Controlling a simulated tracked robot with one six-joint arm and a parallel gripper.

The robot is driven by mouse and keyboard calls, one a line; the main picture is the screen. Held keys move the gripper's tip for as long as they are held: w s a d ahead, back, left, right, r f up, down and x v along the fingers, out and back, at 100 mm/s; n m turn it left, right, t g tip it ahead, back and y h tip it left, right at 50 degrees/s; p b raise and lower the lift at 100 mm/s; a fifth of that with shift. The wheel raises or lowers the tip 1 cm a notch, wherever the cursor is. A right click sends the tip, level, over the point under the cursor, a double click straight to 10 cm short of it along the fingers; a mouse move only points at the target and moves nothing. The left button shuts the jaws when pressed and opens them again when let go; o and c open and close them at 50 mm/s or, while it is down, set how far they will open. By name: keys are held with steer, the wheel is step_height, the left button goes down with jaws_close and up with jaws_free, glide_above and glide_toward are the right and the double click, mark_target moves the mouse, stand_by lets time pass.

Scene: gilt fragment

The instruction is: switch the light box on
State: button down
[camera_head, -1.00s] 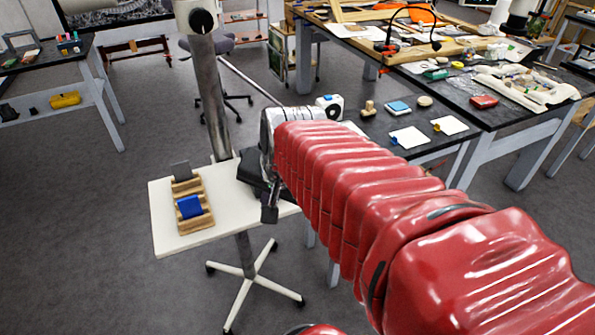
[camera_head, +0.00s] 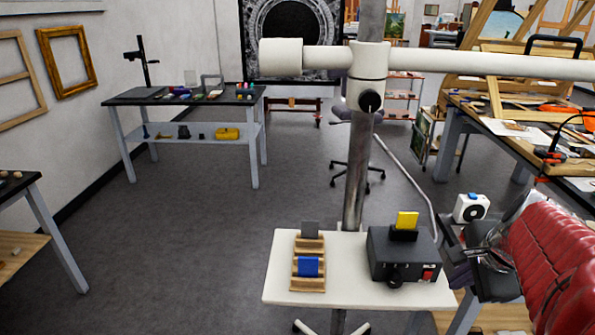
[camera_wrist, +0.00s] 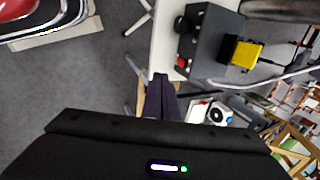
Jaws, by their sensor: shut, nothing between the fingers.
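The light box (camera_head: 390,258) is a black box with a dark round knob (camera_head: 394,282) and a red switch (camera_head: 428,275) on its front. It stands at the right of a small white table (camera_head: 330,255). A yellow plate (camera_head: 407,221) stands upright in a black holder on top. In the wrist view the light box (camera_wrist: 214,42) is at the top, with the red switch (camera_wrist: 181,62) at its edge. My gripper (camera_wrist: 162,82) is shut and empty, apart from the box and just beyond its switch edge in that view. In the head view my arm is right of the box.
A wooden rack (camera_head: 308,262) with a grey and a blue plate is on the table's left. A white device (camera_head: 470,208) stands behind my arm. The floor left of the table is clear.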

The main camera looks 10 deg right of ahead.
mark_target(427, 275)
steer(key=shift+w+f, duration=0.15)
steer(key=w+f, duration=0.2)
steer(key=w+d+f, duration=0.1)
steer(key=w+f, duration=0.1)
steer(key=f, duration=0.1)
steer(key=w+d+f, duration=0.1)
steer(key=w+f, duration=0.2)
steer(key=shift+f, duration=0.15)
steer(key=shift+w+d, duration=0.1)
steer(key=shift+w, duration=0.3)
steer(key=shift+d, duration=0.15)
stand_by(0.4)
